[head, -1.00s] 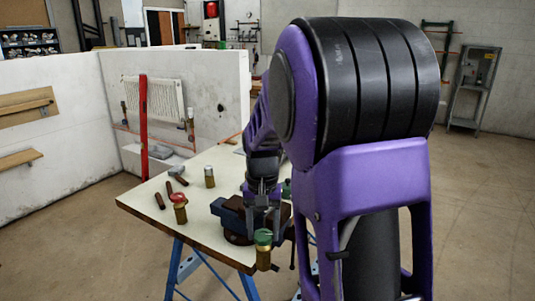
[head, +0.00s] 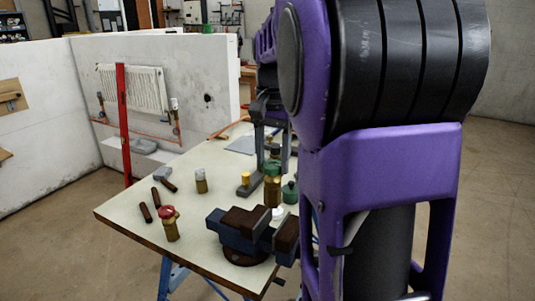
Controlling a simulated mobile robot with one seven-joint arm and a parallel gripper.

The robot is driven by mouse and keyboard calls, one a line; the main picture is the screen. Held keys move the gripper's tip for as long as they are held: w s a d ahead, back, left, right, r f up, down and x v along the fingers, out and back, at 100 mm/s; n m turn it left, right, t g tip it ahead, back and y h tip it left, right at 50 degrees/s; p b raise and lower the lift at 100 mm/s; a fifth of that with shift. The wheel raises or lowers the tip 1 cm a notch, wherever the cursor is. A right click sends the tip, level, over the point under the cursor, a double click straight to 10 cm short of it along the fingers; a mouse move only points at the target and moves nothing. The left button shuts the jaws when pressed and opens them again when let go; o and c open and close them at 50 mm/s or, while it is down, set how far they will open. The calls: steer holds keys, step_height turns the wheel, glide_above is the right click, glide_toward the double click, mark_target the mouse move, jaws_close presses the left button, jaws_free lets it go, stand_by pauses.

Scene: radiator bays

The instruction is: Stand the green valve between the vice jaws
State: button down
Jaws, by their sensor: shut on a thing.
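The green valve (head: 272,188), a brass body with a green top, hangs upright below my gripper (head: 272,152) in the head view. My gripper points down and is shut on its upper part; the exact contact is small and dark. The vice (head: 233,234), blue with brown jaws, stands near the bench's front edge. The valve appears behind and above the vice jaws in the picture, apart from them. Its height over the bench is hard to tell. My purple arm hides the space to the right of the vice.
The pale workbench (head: 130,208) carries a red-topped brass valve (head: 169,226), brown bars (head: 156,197), a grey-headed mallet (head: 165,178), a small brass fitting (head: 201,183), a brass piece (head: 245,186) and a dark green pot (head: 291,192). A red level (head: 123,125) stands by the radiator wall.

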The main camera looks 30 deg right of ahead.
mark_target(272, 195)
steer(key=shift+s+f+b, duration=0.15)
steer(key=shift+f+b, duration=0.4)
steer(key=shift+b, duration=0.05)
step_height(272, 195, down, 3)
steer(key=b, duration=0.3)
steer(key=shift+f+b, duration=1.55)
steer(key=shift+f, duration=1.1)
steer(key=shift+c, duration=0.6)
jaws_free()
